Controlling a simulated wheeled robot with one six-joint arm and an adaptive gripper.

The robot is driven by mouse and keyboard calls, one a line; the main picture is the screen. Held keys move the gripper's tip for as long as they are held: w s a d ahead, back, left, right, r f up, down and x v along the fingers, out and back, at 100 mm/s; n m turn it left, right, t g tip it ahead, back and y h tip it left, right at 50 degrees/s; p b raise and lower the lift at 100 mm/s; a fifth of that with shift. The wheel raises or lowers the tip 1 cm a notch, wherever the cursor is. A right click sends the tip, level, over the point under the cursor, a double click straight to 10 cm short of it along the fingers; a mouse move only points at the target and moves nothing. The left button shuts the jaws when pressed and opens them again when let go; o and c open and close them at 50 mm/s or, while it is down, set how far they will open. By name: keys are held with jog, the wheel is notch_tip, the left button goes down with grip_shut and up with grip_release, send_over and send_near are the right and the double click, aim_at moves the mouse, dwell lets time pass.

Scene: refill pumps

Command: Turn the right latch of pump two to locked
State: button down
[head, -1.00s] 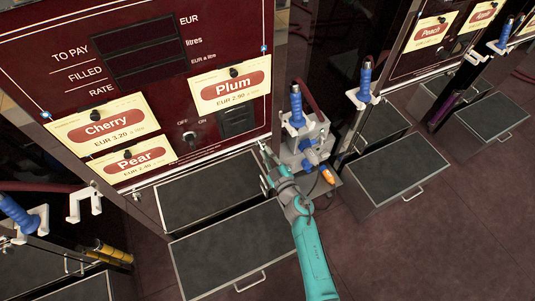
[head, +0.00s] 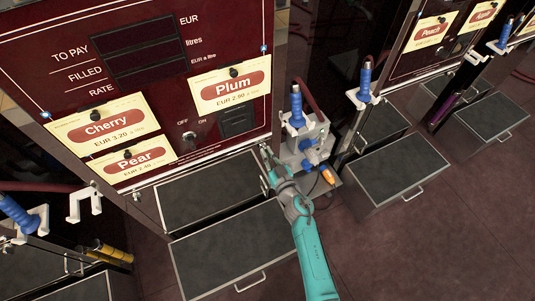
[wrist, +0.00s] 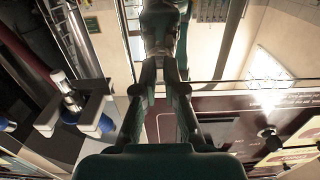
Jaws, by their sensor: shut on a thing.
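The dark red pump panel (head: 165,135) carries Cherry, Pear and Plum cards. No pump number is readable. My gripper (head: 266,155) is at the panel's lower right corner, shut on a small latch there. The latch is mostly hidden behind the fingers, so its angle cannot be told. In the wrist view my gripper (wrist: 160,82) shows its two fingers close together, with the panel (wrist: 225,105) to the right; the latch is not distinguishable there. A small metal latch (head: 137,196) sits at the panel's lower left corner.
A grey nozzle holder (head: 302,140) with blue handles and an orange-tipped nozzle (head: 328,176) stands close to the right of my gripper. A dark drawer-like box (head: 235,255) lies below the panel. Another pump (head: 410,60) stands at the right. Floor is clear at lower right.

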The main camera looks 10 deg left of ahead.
dwell(0.4)
jog(key=c, duration=1.3)
grip_release()
jog(key=shift+o, duration=0.2)
jog(key=v, duration=1.2)
jog(key=s+d+r+m+t+h, duration=0.1)
jog(key=s+d+h, duration=0.1)
jog(key=s+d, duration=0.35)
jog(key=s+d+r+m+h, duration=0.1)
jog(key=s+d, duration=0.2)
jog(key=s, duration=0.6)
jog(key=s+d+r+m+t+h, duration=0.1)
jog(key=s+d+m+h, duration=0.1)
jog(key=s+d, duration=0.35)
jog(key=s+d+r+m+g+h, duration=0.1)
jog(key=s+d+r+h, duration=0.1)
jog(key=s+r, duration=0.4)
jog(key=s+d+r+m+g+h, duration=0.1)
jog(key=s+d+r+h, duration=0.2)
jog(key=s, duration=1)
notch_tip(320, 180, up, 4)
jog(key=shift+s+d+f+m, duration=0.25)
jog(key=shift+d+m, duration=0.05)
jog(key=shift+m, duration=0.1)
